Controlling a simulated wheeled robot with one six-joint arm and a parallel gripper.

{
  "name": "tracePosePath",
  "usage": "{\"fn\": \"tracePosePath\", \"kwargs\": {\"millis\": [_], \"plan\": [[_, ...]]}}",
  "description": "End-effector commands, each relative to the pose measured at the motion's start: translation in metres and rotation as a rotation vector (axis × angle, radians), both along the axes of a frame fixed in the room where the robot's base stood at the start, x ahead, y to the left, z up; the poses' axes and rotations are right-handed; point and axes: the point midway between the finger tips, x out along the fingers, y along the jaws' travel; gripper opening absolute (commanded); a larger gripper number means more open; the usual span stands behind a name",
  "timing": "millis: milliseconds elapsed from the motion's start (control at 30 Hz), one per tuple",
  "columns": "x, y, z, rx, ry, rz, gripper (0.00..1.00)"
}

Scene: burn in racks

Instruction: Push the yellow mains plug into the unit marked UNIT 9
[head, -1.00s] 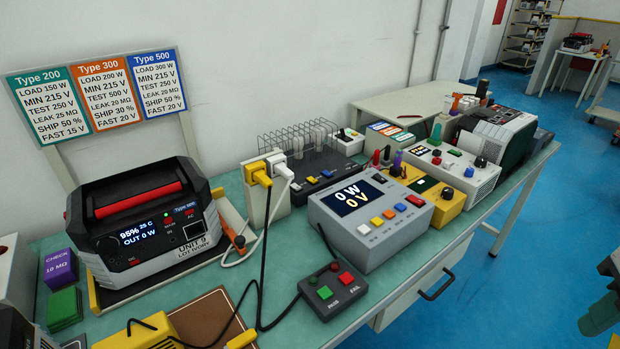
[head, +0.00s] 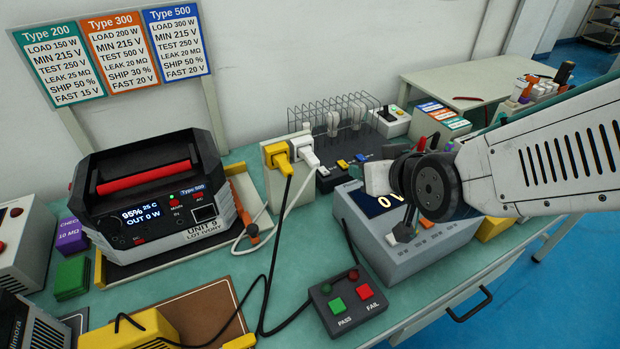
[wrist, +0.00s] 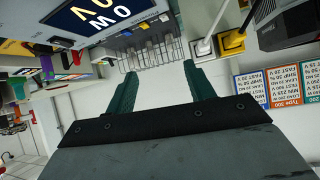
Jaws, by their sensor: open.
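The yellow mains plug (head: 279,158) sits in an upright cream socket block (head: 274,187), beside a white plug (head: 303,151). Its black cable (head: 272,255) hangs down to the bench. It also shows in the wrist view (wrist: 233,42). The unit marked UNIT 9 (head: 160,243) stands on the left, black and grey with a red handle and lit screen. A square dark socket (head: 205,213) is on its front. My gripper (wrist: 162,88) is open and empty, its green fingers apart. In the head view my arm reaches in from the right, over the grey meter box; the fingertips are unclear there.
The grey meter box (head: 372,255) stands under my arm. A PASS/FAIL button box (head: 350,312) lies in front. A wire cage (head: 333,112) stands behind. A yellow box (head: 142,330) is at the front left. Type cards (head: 115,55) stand behind UNIT 9.

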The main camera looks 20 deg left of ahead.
Motion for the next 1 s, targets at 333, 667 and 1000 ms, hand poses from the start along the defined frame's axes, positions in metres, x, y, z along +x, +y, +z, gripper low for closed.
{"fn": "tracePosePath", "kwargs": {"millis": [333,667,1000], "plan": [[-0.054,0.117,-0.028,0.175,-0.213,0.176,0.54],[-0.034,0.149,-0.040,0.187,-0.226,0.180,0.54],[-0.012,0.176,-0.051,0.187,-0.226,0.180,0.54]]}}
